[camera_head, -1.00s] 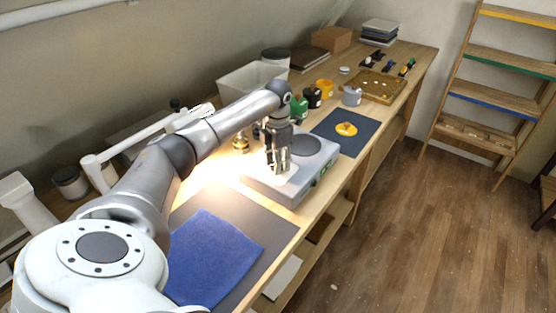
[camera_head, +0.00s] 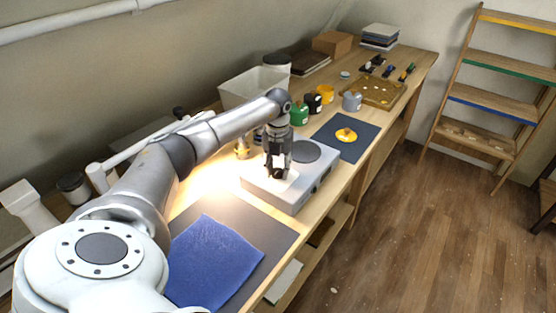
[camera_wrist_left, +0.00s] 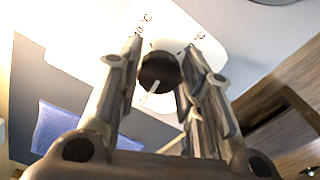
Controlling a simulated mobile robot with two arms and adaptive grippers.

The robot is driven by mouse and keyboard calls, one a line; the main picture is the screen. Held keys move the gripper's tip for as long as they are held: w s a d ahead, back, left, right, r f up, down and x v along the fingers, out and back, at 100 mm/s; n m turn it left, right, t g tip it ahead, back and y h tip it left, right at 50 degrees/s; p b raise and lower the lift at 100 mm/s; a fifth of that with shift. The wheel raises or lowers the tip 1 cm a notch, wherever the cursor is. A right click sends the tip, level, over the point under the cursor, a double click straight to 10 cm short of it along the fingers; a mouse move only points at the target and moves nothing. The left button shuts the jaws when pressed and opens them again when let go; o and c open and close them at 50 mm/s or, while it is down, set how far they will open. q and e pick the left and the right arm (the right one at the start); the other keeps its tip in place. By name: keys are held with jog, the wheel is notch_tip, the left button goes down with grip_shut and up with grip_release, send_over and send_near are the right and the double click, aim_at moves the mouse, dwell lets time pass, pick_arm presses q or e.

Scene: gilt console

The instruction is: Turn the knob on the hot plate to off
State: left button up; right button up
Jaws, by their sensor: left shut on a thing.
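The grey hot plate (camera_head: 302,192) stands on the bench in the head view, with a dark round heating disc on its far part. My left gripper (camera_head: 277,174) points down over the near part, above a pale dial face. In the left wrist view the dark round knob (camera_wrist_left: 158,68) sits between the fingers of my left gripper (camera_wrist_left: 162,55), which is shut on it. A white pointer line on the knob slants to the lower left. Printed °C marks show on the dial face (camera_wrist_left: 185,25), partly hidden by the fingers. My right gripper is not in view.
A blue cloth (camera_head: 214,258) lies on a dark mat nearer me. A yellow object (camera_head: 346,135) sits on a dark blue mat beyond the hot plate. Small containers, including a green one (camera_head: 299,115), and a white bin (camera_head: 245,85) stand behind.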

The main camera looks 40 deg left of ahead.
aim_at(278, 170)
pick_arm(q)
jog(key=shift+n, duration=0.6)
jog(key=o, duration=1)
jog(key=shift+o, duration=0.2)
notch_tip(278, 170, up, 12)
dwell(0.4)
